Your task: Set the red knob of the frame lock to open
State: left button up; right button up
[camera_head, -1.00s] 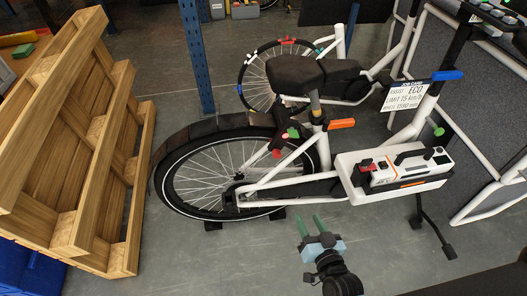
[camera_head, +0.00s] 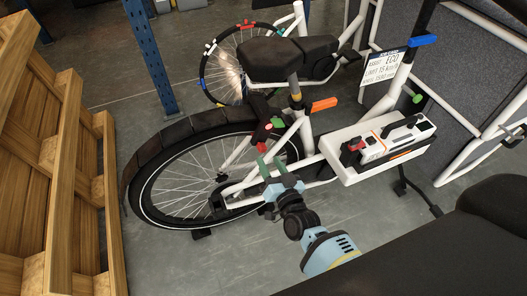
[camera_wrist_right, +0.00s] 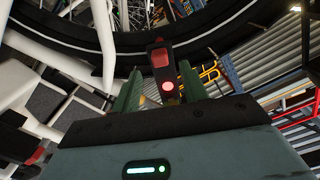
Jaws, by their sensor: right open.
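The dark frame lock (camera_head: 263,131) sits over the rear wheel below the saddle, with a green part (camera_head: 278,122) and a red part (camera_head: 262,147). My right gripper (camera_head: 270,164) is open just below the red part, its green fingers pointing up at it. My left gripper is not in view.
A wooden pallet (camera_head: 62,180) stands at the left. A blue post (camera_head: 152,62) rises behind the rear wheel. A second bike wheel (camera_head: 222,68) is at the back. A white battery case (camera_head: 385,145) sits on the bike frame. Floor is clear in front of the wheel.

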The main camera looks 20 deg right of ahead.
aim_at(263, 151)
jog(key=shift+w+a+b, duration=0.1)
jog(key=shift+w+b, duration=0.25)
jog(key=shift+w, duration=2.25)
grip_shut()
